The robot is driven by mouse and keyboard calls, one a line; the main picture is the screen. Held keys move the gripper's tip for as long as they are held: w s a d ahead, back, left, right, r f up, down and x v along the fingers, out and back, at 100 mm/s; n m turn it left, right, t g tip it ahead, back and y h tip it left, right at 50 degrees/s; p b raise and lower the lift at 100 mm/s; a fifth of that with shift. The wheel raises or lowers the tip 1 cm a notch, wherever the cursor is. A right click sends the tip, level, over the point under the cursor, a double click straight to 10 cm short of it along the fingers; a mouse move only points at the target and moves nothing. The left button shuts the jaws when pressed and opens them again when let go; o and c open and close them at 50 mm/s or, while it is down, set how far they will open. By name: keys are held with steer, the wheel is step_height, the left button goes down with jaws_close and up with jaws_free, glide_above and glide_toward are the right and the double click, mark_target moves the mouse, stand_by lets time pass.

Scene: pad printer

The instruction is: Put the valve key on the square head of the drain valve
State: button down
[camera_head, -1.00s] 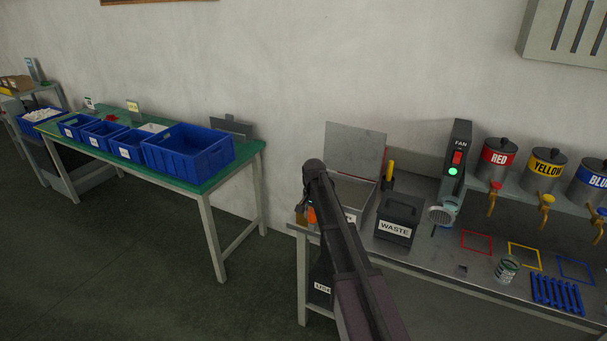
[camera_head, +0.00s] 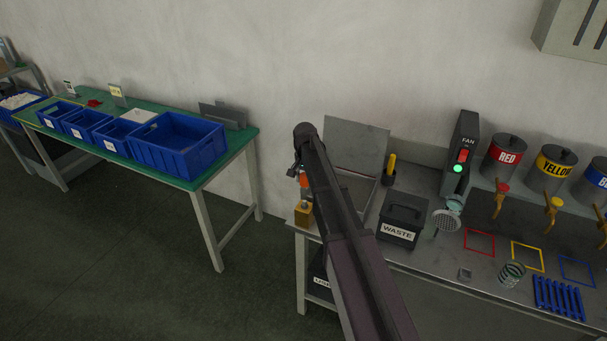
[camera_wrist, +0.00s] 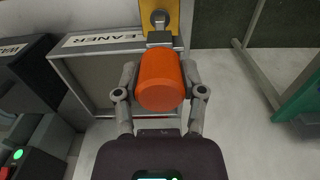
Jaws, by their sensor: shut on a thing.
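My gripper (camera_wrist: 160,82) is shut on the orange handle (camera_wrist: 162,84) of the valve key, one finger on each side. A short dark grey end of the key (camera_wrist: 160,39) shows beyond the handle. In the head view the orange handle (camera_head: 304,180) hangs above a yellow-brown block (camera_head: 303,213) at the bench's left end. The wrist view shows this block (camera_wrist: 174,12) past the key, with a round grey feature on its face. I cannot make out the square head of the drain valve in either view.
A grey open box labelled CLEANER (camera_wrist: 88,75) is close to the key. A black WASTE bin (camera_head: 399,222) and a fan unit (camera_head: 460,150) stand to the right on the bench. A green table with blue bins (camera_head: 180,143) is left, across open floor.

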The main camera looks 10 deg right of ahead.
mark_target(305, 186)
stand_by(0.4)
steer(key=shift+f+b, duration=1.6)
steer(key=shift+b, duration=0.05)
steer(key=shift+a+f+b, duration=0.1)
steer(key=shift+f+b, duration=1.45)
stand_by(1.2)
steer(key=shift+c, duration=0.5)
jaws_free()
steer(key=shift+r, duration=0.15)
